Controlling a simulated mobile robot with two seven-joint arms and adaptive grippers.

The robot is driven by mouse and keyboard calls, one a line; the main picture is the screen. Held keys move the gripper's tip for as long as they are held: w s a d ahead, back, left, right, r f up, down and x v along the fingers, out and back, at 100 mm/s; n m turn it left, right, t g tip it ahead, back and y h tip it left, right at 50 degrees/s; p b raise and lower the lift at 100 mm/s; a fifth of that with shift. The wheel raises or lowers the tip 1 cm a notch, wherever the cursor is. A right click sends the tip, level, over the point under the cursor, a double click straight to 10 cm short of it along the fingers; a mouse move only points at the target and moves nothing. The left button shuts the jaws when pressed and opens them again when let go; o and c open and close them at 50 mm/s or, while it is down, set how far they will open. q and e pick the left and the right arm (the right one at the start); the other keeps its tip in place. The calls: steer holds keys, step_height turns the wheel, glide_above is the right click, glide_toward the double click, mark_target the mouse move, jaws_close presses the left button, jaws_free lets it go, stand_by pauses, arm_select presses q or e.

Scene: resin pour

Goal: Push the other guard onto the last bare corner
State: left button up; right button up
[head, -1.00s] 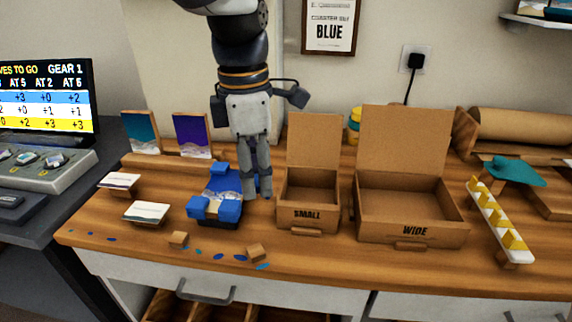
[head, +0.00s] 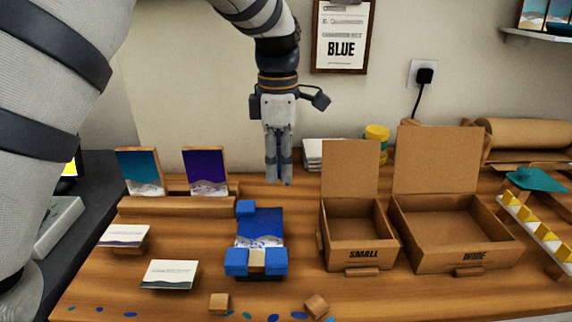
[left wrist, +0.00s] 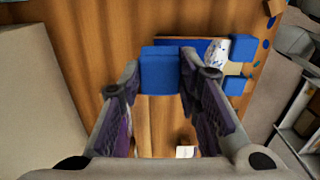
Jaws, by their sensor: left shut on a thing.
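The blue panel (head: 262,222) with a white wave pattern lies on the wooden bench. Blue guards sit on its near left corner (head: 236,261), near right corner (head: 275,261) and far left corner (head: 245,207). Its far right corner is bare. My right gripper is not in view.
The open SMALL box (head: 352,256) and WIDE box (head: 455,250) stand to the right. Two cards (head: 123,235) (head: 169,274) lie to the left. Two wooden blocks (head: 219,303) (head: 316,306) and blue chips line the front edge. Upright pictures (head: 205,172) stand behind.

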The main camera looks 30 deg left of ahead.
arm_select(q)
steer(key=b, duration=0.1)
glide_above(279, 210)
step_height(279, 210, down, 6)
steer(key=shift+w+d, duration=0.1)
steer(key=shift+f, duration=0.35)
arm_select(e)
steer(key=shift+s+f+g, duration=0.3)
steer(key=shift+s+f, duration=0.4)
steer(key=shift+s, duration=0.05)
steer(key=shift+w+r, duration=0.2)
arm_select(q)
steer(key=shift+f, duration=0.15)
steer(key=shift+f, duration=0.4)
steer(key=shift+f, duration=0.35)
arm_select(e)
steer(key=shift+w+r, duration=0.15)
arm_select(q)
steer(key=shift+f+p, duration=0.1)
steer(key=shift+p, duration=0.25)
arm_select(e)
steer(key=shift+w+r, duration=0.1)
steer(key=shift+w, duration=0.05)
